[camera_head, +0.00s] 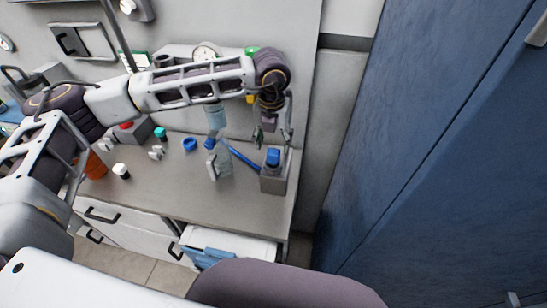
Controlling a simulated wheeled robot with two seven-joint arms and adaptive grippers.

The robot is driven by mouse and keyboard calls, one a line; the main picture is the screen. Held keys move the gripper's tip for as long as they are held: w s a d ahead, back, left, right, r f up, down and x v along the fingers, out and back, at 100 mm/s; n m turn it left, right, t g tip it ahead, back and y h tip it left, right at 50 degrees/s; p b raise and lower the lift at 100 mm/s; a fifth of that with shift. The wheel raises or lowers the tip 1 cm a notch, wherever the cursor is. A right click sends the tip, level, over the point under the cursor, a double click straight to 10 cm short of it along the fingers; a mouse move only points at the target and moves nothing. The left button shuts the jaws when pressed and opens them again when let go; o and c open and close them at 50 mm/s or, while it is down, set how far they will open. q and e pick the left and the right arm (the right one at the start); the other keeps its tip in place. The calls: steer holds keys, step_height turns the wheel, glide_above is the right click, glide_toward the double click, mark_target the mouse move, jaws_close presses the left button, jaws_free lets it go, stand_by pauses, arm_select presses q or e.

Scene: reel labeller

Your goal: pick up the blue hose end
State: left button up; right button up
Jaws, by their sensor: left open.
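The blue hose end (273,157) stands upright in the top of a grey block (274,183) near the right end of the bench. A blue hose (243,156) slants up and left from beside it, behind a clear bottle. My left gripper (273,137) hangs above the hose end with its fingers pointing down. It is open, with a visible gap between the fingers, and looks apart from the hose end. The exact height gap is hard to tell. My right gripper is out of view.
A clear bottle (220,160) stands left of the grey block. A blue ring (190,144), a white-capped bottle (121,170) and an orange item (96,165) lie farther left. A drawer (230,243) is open in front. A blue cabinet (430,130) fills the right.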

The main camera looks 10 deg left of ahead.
mark_target(273, 151)
arm_select(q)
steer(key=shift+f, duration=0.25)
steer(key=shift+f, duration=0.1)
steer(key=shift+w+f+p, duration=0.15)
steer(key=shift+f+p, duration=0.25)
steer(key=shift+f, duration=0.5)
steer(key=shift+w+f+p, duration=0.1)
steer(key=shift+f+p, duration=0.25)
steer(key=shift+f, duration=0.5)
steer(key=shift+w+f, duration=0.1)
steer(key=shift+f, duration=0.65)
steer(key=c, duration=1.2)
steer(key=shift+o, duration=0.2)
steer(key=shift+r, duration=0.15)
